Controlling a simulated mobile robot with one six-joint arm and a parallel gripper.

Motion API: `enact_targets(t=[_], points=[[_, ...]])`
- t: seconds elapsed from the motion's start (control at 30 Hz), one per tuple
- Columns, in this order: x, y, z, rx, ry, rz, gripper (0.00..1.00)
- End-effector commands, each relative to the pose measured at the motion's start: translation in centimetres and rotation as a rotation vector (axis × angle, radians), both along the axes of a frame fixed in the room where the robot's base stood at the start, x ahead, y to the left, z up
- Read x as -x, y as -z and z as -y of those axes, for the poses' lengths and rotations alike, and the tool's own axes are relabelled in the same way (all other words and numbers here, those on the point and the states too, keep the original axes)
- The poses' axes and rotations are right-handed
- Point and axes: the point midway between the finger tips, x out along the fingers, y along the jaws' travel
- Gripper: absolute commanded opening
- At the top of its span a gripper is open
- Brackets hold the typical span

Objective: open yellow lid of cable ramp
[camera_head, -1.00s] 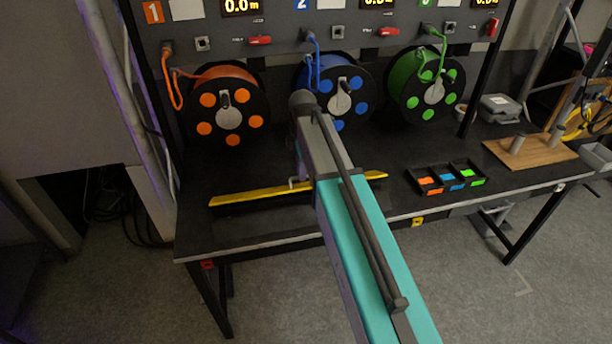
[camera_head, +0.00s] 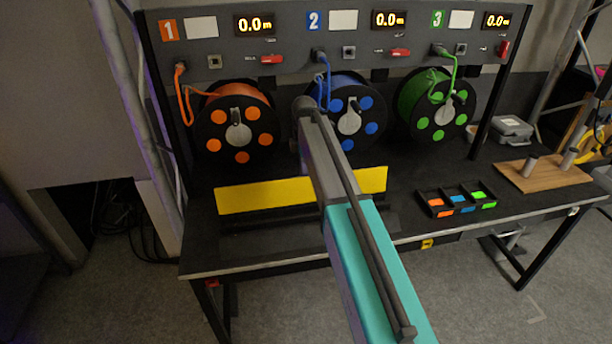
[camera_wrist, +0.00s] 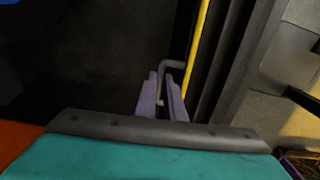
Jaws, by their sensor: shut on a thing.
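The yellow lid (camera_head: 265,195) of the cable ramp stands raised, its broad yellow face turned towards the head camera. In the wrist view the lid shows as a thin yellow edge (camera_wrist: 198,45). A bent grey handle (camera_wrist: 172,64) sits beside that edge. My gripper (camera_wrist: 162,88), with purple fingers, is shut on this handle. In the head view my arm hides the gripper and handle. The dark ramp body (camera_head: 270,222) lies on the black table below the lid.
Orange (camera_head: 237,130), blue (camera_head: 352,120) and green (camera_head: 440,103) cable reels stand behind the lid, under a panel with displays. A black tray (camera_head: 456,202) with coloured pieces lies to the right. A wooden board with pegs (camera_head: 541,175) is farther right. The table's front left is clear.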

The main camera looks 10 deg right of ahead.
Motion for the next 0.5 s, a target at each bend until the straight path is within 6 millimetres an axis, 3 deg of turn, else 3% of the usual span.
enact_targets(t=[0.13, 0.5], points=[[-1.8, 1.1, -0.1, -0.001, 0.000, 0.016, 0.00], [-3.2, 2.1, -0.4, -0.001, -0.002, 0.017, 0.00]])
